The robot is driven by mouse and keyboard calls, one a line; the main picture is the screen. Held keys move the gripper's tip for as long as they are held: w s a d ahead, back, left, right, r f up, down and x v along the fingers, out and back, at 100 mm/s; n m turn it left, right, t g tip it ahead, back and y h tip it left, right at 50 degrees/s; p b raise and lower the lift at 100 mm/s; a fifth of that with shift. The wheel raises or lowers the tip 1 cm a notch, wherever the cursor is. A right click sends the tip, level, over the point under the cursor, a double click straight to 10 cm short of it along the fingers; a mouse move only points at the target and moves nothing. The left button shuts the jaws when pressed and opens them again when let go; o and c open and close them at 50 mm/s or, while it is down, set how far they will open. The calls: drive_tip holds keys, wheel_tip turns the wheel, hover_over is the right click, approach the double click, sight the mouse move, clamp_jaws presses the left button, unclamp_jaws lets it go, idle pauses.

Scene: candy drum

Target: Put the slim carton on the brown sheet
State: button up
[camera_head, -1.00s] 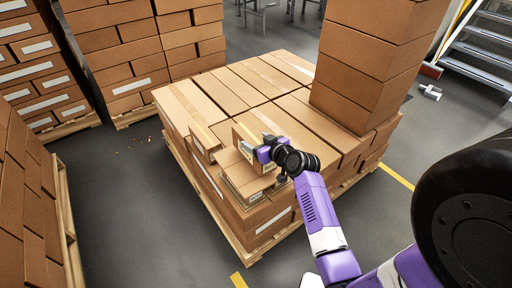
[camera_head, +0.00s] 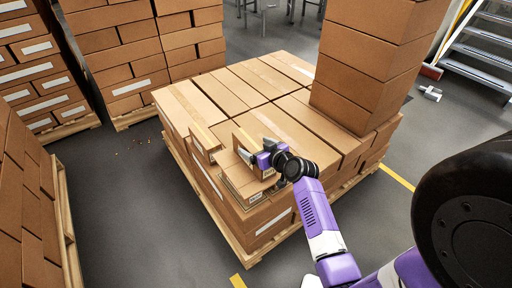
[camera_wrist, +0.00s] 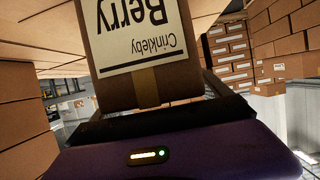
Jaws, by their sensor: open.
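A brown carton with a pale "Crinkleby Berry" label (camera_wrist: 140,35), upside down in the picture, is right in front of my gripper in the wrist view. In the head view, my gripper (camera_head: 255,157) is over the near part of the pallet stack, beside an upright carton (camera_head: 245,138). My gripper is open; I cannot tell whether its fingers touch the carton. A narrow carton (camera_head: 204,143) stands to the left at the stack's edge. A flat brown surface (camera_head: 238,181) lies below my gripper; I cannot tell whether it is the brown sheet.
The stack (camera_head: 270,75) of cartons sits on a wooden pallet (camera_head: 215,222). A tall column of boxes (camera_head: 370,60) rises at its right. Other loaded pallets stand at left and behind.

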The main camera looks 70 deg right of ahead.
drive_tip(key=shift+r, duration=0.25)
drive_tip(key=v, duration=1.2)
drive_tip(key=s+a+f+n+y, duration=0.2)
drive_tip(key=s+a, duration=0.1)
drive_tip(key=a, duration=1.5)
drive_tip(key=s+a+r+n+t+y, duration=0.1)
drive_tip(key=s+a+r, duration=0.3)
drive_tip(key=a, duration=0.5)
drive_tip(key=s+a+r+n+t+y, duration=0.2)
drive_tip(key=s+a+r+n+y, duration=0.1)
drive_tip(key=a, duration=0.6)
wheel_tip(320, 180, up, 4)
drive_tip(key=s+y, duration=0.1)
drive_tip(key=s, duration=0.1)
drive_tip(key=shift+s+f+n+t+p, duration=0.2)
drive_tip(key=shift+s+n+t+p, duration=0.1)
drive_tip(key=shift+s+n, duration=0.1)
wheel_tip(320, 180, up, 6)
drive_tip(key=p, duration=0.6)
